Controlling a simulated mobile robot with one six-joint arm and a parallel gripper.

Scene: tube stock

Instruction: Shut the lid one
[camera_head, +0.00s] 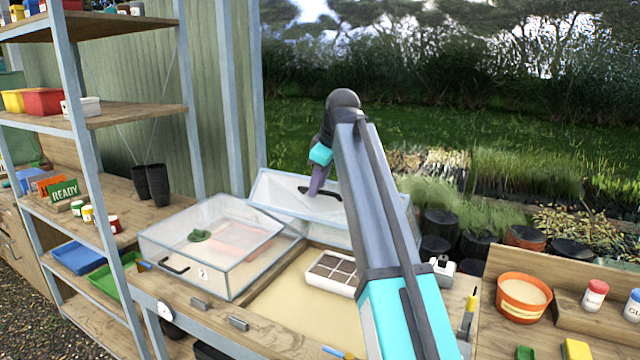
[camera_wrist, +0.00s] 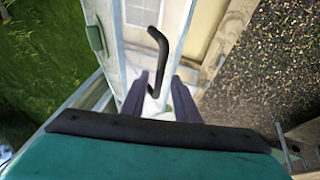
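A clear lid with a pale frame (camera_head: 275,195) stands raised and tilted above the right-hand bed; its number is not readable. It carries a black bar handle (camera_head: 334,192). In the wrist view the handle (camera_wrist: 158,48) runs away from between my fingers. My gripper (camera_head: 317,189) is at the handle's left part, and its fingers (camera_wrist: 161,92) are apart, with the near end of the handle between them. I cannot tell whether either finger touches it. The left clear lid (camera_head: 215,222), with a black handle and a label like a 2, lies shut over its bed.
A white seedling tray (camera_head: 333,273) sits in the open sandy bed. My arm crosses in front of the raised lid. Shelves (camera_head: 125,112) stand at the left, and an orange pot (camera_head: 523,297) stands on the right bench.

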